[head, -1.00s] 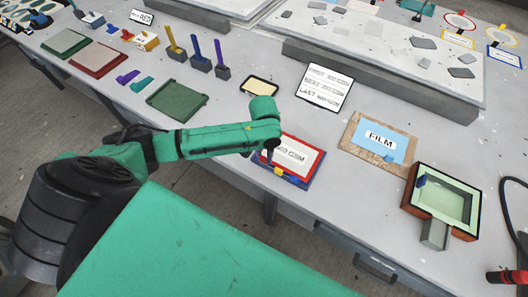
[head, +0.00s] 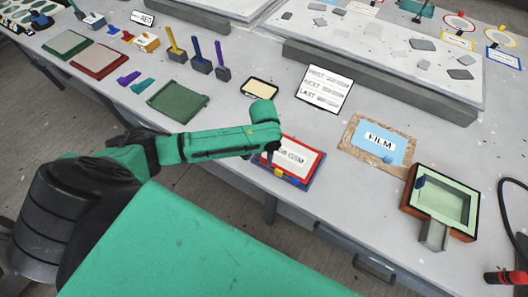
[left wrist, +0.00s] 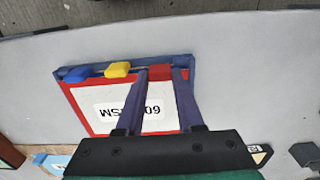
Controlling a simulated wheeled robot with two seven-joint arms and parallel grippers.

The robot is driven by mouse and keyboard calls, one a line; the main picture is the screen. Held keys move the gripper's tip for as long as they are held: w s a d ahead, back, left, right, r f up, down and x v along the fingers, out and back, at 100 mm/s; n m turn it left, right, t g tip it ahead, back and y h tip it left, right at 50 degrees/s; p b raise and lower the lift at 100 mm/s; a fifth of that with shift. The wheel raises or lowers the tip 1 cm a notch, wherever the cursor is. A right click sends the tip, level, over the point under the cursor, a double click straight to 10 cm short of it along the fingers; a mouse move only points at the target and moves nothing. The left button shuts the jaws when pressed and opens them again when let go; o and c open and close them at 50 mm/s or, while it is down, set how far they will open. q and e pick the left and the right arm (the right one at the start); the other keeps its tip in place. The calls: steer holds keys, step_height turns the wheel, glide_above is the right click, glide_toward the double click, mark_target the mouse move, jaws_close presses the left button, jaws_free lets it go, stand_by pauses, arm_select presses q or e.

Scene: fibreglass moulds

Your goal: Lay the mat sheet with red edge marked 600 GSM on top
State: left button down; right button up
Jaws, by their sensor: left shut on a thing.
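The mat sheet with red edge (head: 311,167) lies on a blue holder at the table's front edge. Its white label reads GSM, with the first figure partly covered by my arm. In the left wrist view the sheet (left wrist: 85,108) shows upside down, and a finger covers part of its label. My left gripper (left wrist: 161,74) is shut on the sheet's red tab (left wrist: 160,71), with one finger on each side. A yellow tab (left wrist: 117,69) and a blue tab (left wrist: 75,74) stand beside it along the blue holder (left wrist: 185,62). My right gripper is not in view.
A board with a blue FILM sheet (head: 398,148) lies right of the stack, and a mould with a pale green hollow (head: 450,203) further right. A sign listing FIRST, NEXT, LAST (head: 324,89) and a cream-topped tray (head: 260,88) stand behind. Bare table lies between them.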

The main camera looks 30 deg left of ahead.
arm_select(q)
steer(key=shift+f, duration=0.5)
steer(key=shift+r+p, duration=0.1)
steer(key=shift+p, duration=0.3)
steer(key=shift+c, duration=2.3)
jaws_free()
step_height(320, 180, up, 14)
steer(key=b, duration=0.1)
steer(key=shift+r, duration=0.25)
